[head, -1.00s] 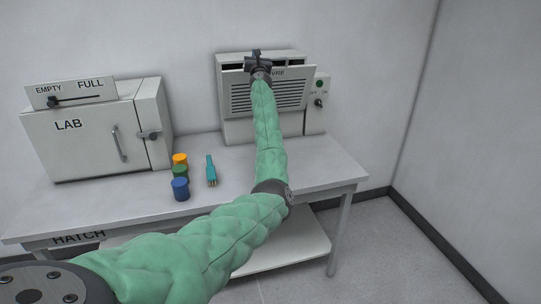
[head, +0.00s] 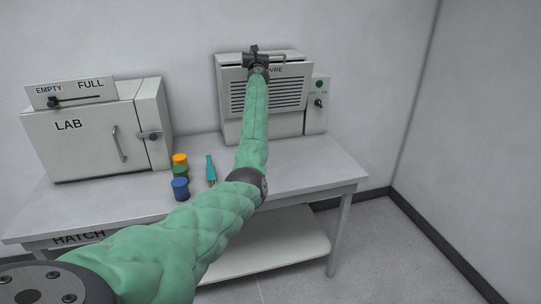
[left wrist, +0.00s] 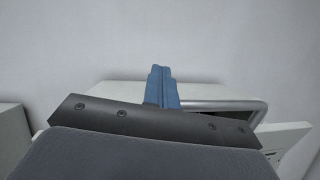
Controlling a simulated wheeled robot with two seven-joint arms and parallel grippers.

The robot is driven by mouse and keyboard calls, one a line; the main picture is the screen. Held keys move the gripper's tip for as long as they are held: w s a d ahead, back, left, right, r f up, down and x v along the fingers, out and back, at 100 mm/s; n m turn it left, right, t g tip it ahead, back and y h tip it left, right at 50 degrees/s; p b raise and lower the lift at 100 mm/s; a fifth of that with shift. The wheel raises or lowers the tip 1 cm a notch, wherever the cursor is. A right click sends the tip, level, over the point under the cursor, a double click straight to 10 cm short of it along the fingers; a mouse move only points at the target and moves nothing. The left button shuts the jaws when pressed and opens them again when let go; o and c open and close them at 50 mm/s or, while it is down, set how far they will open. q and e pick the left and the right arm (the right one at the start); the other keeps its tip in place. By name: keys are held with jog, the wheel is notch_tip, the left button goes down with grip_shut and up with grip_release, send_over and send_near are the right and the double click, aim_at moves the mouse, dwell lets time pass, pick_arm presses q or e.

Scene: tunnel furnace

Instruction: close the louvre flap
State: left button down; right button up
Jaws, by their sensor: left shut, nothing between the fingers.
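The louvre flap (head: 285,92) is the pale slatted panel on the front of the white box unit at the back of the table. My left gripper (head: 252,49) is at the top of the flap, left of centre. Its blue fingers (left wrist: 162,88) are shut together and empty, beside the handle. My arm hides part of the flap and its label. My right gripper is not in view.
The LAB cabinet (head: 75,135) with a slider on top stands left. The table's right side (head: 310,160) is clear.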

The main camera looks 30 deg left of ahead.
pick_arm(q)
jog(key=shift+g+h, duration=0.4)
jog(key=shift+g, duration=0.1)
jog(key=shift+w+a, duration=1.7)
jog(key=shift+a, duration=0.25)
jog(key=shift+r, duration=0.15)
